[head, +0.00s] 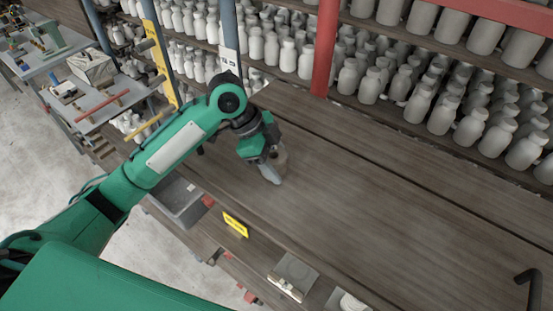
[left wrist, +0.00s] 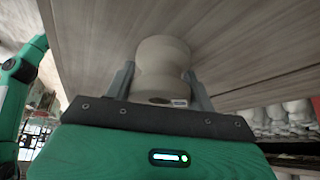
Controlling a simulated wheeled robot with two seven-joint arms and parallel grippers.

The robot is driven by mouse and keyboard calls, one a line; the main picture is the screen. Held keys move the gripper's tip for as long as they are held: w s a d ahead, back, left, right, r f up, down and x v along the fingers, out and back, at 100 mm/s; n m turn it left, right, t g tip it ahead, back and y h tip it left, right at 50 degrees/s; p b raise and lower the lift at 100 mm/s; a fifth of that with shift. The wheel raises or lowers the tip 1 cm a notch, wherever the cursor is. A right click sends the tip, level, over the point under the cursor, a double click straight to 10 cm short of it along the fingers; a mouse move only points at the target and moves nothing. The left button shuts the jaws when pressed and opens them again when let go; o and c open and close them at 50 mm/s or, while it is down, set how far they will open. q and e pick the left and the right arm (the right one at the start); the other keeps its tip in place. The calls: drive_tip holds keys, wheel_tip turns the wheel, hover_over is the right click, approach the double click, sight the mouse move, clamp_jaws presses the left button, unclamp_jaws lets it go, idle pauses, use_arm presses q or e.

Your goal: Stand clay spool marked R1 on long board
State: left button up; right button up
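The clay spool (left wrist: 162,52) is a pale, beige-grey piece with a narrowed waist and wider ends. A small white tag (left wrist: 180,103) sits at its near end; its marking is too small to read. In the left wrist view my left gripper (left wrist: 162,78) has one finger on each side of the spool, at about its waist, and appears shut on it. In the head view the spool (head: 281,156) shows partly behind my left gripper (head: 273,168), low over the long board (head: 350,190). I cannot tell whether it touches the board. My right gripper is not in view.
Shelves of pale bottles (head: 440,110) stand behind the board, with a red post (head: 325,50) at its back edge. A yellow label (head: 235,224) is on the front edge. The board right of my gripper is clear. A dark hooked thing (head: 530,285) shows at lower right.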

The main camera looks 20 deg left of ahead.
use_arm(q)
drive_tip(key=o, duration=0.4)
drive_tip(key=shift+c, duration=0.2)
drive_tip(key=shift+r, duration=0.15)
drive_tip(key=shift+a+r, duration=0.15)
drive_tip(key=shift+r, duration=0.1)
drive_tip(key=b+v, duration=0.4)
drive_tip(key=v, duration=0.7)
drive_tip(key=shift+r, duration=0.25)
drive_tip(key=shift+a, duration=0.1)
